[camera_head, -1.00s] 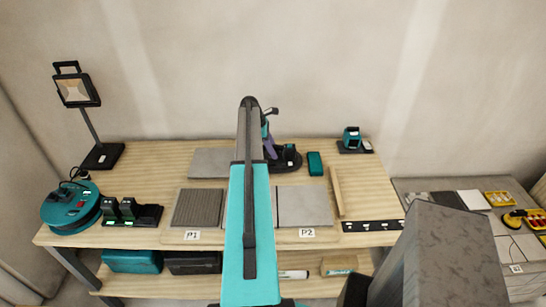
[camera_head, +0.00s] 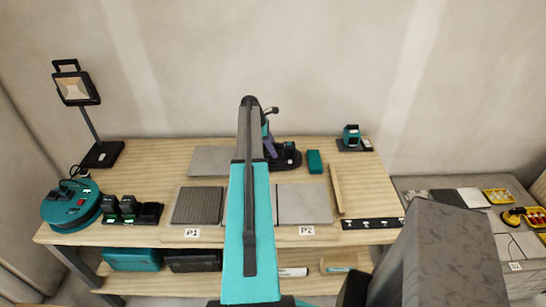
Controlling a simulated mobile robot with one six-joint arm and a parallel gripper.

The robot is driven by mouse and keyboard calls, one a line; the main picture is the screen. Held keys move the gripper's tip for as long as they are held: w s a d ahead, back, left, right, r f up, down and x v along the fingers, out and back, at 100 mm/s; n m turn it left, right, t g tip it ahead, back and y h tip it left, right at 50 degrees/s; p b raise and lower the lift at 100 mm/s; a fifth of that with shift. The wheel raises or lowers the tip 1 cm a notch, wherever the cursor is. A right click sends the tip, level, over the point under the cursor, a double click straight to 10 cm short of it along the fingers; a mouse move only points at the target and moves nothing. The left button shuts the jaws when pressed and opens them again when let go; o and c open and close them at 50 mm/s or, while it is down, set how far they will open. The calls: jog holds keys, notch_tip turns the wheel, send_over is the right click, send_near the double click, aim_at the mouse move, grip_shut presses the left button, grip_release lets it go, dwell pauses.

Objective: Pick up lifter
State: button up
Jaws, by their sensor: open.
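A yellow and black tool (camera_head: 514,216), which looks like the lifter, lies on the low grey surface at the far right. It is small in the picture, and its exact shape is hard to tell. My teal and dark arm rises through the middle of the view, in front of the workbench, well to the left of that tool. My gripper's fingers do not show. Nothing held can be seen.
The wooden workbench (camera_head: 375,190) carries a ribbed tile (camera_head: 198,206) by label P1, a plain tile (camera_head: 304,204) by P2, a lamp (camera_head: 76,88), a teal reel (camera_head: 70,206) and a wooden strip (camera_head: 337,190). A grey block (camera_head: 445,260) partly covers the right surface.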

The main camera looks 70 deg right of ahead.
jog(key=shift+f, duration=0.15)
dwell(0.4)
jog(key=shift+c, duration=0.5)
grip_shut()
